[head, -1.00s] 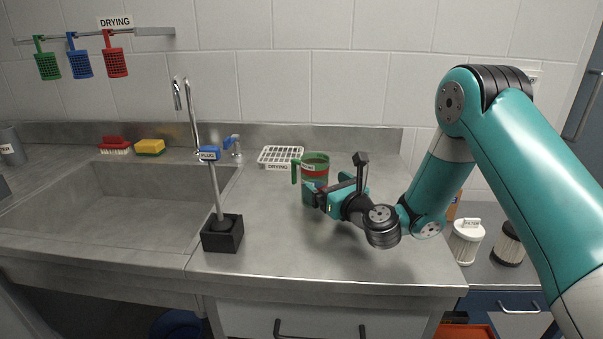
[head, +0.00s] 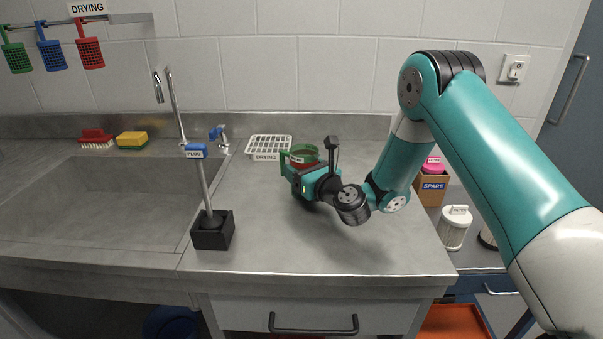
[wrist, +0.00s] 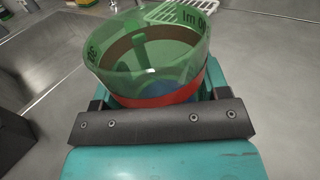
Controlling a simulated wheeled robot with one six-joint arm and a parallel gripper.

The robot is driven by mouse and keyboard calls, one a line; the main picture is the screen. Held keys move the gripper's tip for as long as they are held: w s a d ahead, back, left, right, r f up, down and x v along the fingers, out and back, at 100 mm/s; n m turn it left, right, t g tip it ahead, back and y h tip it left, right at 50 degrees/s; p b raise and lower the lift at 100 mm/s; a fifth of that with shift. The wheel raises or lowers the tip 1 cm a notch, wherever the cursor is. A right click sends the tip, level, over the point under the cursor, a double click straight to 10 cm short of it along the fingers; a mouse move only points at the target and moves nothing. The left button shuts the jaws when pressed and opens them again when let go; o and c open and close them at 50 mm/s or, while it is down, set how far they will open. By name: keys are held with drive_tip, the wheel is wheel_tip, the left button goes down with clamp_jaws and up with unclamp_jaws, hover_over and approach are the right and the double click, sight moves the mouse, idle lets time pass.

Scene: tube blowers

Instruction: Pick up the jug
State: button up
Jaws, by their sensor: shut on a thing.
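The jug (head: 304,152) is a green see-through vessel with a red band and a green handle on its left side. It is upright on the steel counter, in front of the white drying rack; I cannot tell whether its base touches the counter. My gripper (head: 299,181) is shut on the jug's body from the near right side and hides its lower part. In the wrist view the jug (wrist: 150,62) fills the upper middle between the jaws, with its open top facing up and dark marks near the rim.
A white drying rack (head: 268,146) lies behind the jug. A plunger-like plug tool (head: 205,190) stands in a black block (head: 212,231) to the left, by the sink (head: 90,200). The counter in front is clear. A filter (head: 454,228) and a spare box (head: 431,187) are at the right.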

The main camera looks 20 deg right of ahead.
wheel_tip(320, 180, up, 20)
drive_tip(key=p, duration=0.8)
